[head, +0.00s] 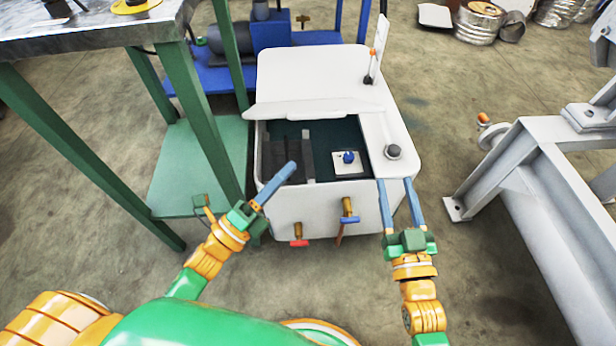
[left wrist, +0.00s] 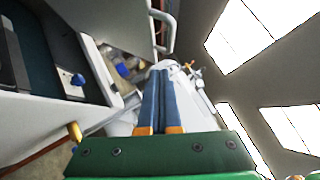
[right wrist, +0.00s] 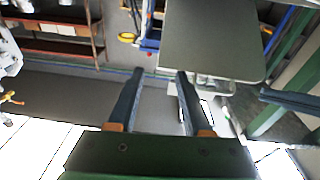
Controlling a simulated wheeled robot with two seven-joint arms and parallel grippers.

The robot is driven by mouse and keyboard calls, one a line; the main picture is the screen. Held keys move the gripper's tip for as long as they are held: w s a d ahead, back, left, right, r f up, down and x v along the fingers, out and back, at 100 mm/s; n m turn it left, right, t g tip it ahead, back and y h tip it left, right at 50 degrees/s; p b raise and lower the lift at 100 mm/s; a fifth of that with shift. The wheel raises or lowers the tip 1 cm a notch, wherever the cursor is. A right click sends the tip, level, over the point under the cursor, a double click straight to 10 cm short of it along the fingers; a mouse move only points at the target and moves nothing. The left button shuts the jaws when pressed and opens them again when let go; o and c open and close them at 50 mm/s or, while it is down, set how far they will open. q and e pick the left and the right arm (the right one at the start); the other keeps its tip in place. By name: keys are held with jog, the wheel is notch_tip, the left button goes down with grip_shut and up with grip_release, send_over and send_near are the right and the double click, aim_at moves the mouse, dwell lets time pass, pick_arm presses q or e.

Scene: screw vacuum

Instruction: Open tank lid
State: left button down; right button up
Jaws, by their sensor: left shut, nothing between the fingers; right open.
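The white tank (head: 330,208) stands in the middle of the head view, its front compartment uncovered. Dark blocks and a blue knob (head: 348,157) on a white plate show inside. The white lid (head: 318,75) is swung back behind the opening, its near edge at the opening's rear. Its exact tilt is hard to tell. My left gripper (head: 291,168) is shut and empty, its tips over the opening's left part. My right gripper (head: 395,182) is open and empty at the tank's front right, its fingertips just in front of a dark round cap (head: 394,151).
A green-legged table (head: 90,35) stands close at the left. Red-handled (head: 299,242) and blue-handled (head: 349,219) valves stick out from the tank's front. A grey metal frame (head: 545,190) stands at the right. Open floor lies between it and the tank.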

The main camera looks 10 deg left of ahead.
pick_arm(q)
jog(key=s+f+m+h+b, duration=0.2)
jog(key=s+f+m+b, duration=0.1)
jog(key=m+b, duration=0.15)
jog(key=w+d+r+t, duration=0.1)
jog(key=w+d+r, duration=0.2)
jog(key=w+r, duration=0.4)
jog(key=w+n, duration=0.1)
jog(key=w, duration=0.1)
jog(key=shift+w+d, duration=0.15)
jog(key=shift+w, duration=0.25)
pick_arm(e)
jog(key=s+r+t+y, duration=0.1)
jog(key=s+r+t, duration=0.2)
jog(key=r, duration=0.4)
jog(key=s+d+r+t+y, duration=0.1)
jog(key=s+r+t+y, duration=0.1)
jog(key=s+r+t, duration=0.2)
notch_tip(320, 180, up, 4)
jog(key=shift+s+d+f+n, duration=0.15)
jog(key=shift+s+n, duration=0.25)
jog(key=shift+s, duration=0.3)
pick_arm(q)
jog(key=shift+r, duration=0.15)
